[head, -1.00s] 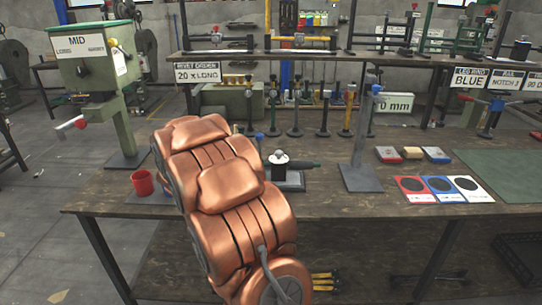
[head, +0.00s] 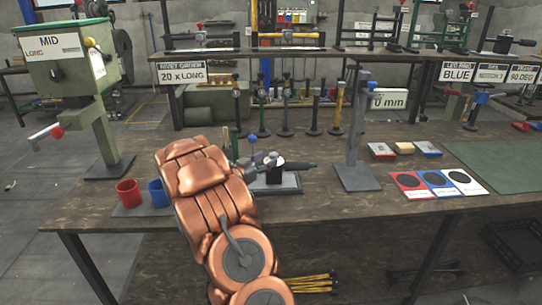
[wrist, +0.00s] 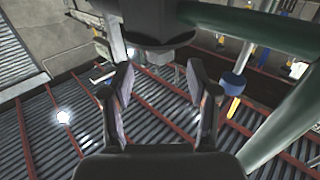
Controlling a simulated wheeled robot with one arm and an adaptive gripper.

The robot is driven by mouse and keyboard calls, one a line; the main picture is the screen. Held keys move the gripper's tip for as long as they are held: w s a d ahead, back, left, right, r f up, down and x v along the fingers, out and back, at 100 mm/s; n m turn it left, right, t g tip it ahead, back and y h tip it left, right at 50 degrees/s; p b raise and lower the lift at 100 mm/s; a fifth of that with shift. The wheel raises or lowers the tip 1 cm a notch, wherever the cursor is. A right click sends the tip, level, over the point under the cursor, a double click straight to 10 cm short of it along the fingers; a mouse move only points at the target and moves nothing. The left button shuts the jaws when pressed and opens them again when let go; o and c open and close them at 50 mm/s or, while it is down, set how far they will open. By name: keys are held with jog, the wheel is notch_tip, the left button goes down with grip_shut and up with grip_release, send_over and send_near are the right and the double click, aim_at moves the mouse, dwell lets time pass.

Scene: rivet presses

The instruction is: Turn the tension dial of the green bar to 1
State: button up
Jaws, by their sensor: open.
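A dark green upright bar (head: 262,112) stands in the row of posts at the back of the bench in the head view. I cannot make out a dial or number on it. A pale green-grey bar (wrist: 295,112) slants close along the right of the wrist view; I cannot tell whether it is the same one. A blue knob (wrist: 234,79) is just right of my gripper's right finger. My gripper (wrist: 160,88) is open and empty, below a dark round part (wrist: 150,22). In the head view, my copper arm hides most of the gripper.
A red cup (head: 129,194) and a blue cup (head: 159,193) stand left of my arm. A black fixture (head: 273,167) is just right of it, then a grey post (head: 356,145). Round-marked cards (head: 438,182) and a green mat (head: 500,163) lie farther right. A green press (head: 75,65) stands at left.

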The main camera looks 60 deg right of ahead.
aim_at(271, 156)
jog(key=shift+s+d, duration=0.2)
jog(key=shift+d, duration=1.65)
grip_shut()
